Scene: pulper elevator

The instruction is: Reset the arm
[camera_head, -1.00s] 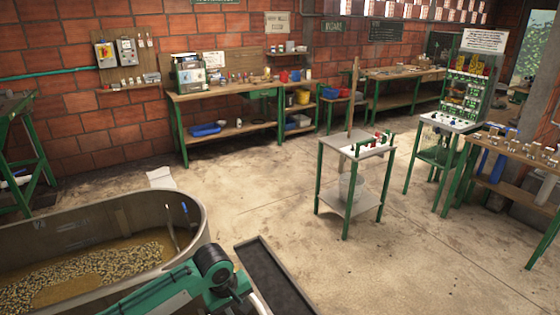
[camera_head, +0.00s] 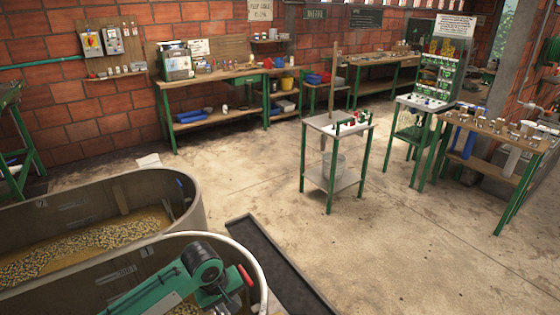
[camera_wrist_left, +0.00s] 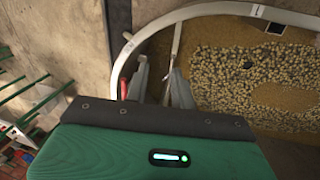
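My left arm, green with a black joint, enters the head view from the lower left over the near tank (camera_head: 255,254). Its fingertips are hard to make out there. In the left wrist view, my left gripper (camera_wrist_left: 160,72) shows two grey fingers apart beside the tank's curved pale rim (camera_wrist_left: 208,11). A thin light rod (camera_wrist_left: 178,34) shows near and between the fingers; I cannot tell whether they touch it. A red handle (camera_head: 246,275) sticks up at the near tank's right rim. My right gripper is not in view.
A second tank (camera_head: 196,212) of yellowish grains stands behind, with a blue handle inside its rim. A dark trough (camera_head: 262,262) lies to the right. A small green-legged table (camera_head: 325,127) and workbenches (camera_head: 215,85) stand farther off. The concrete floor between is clear.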

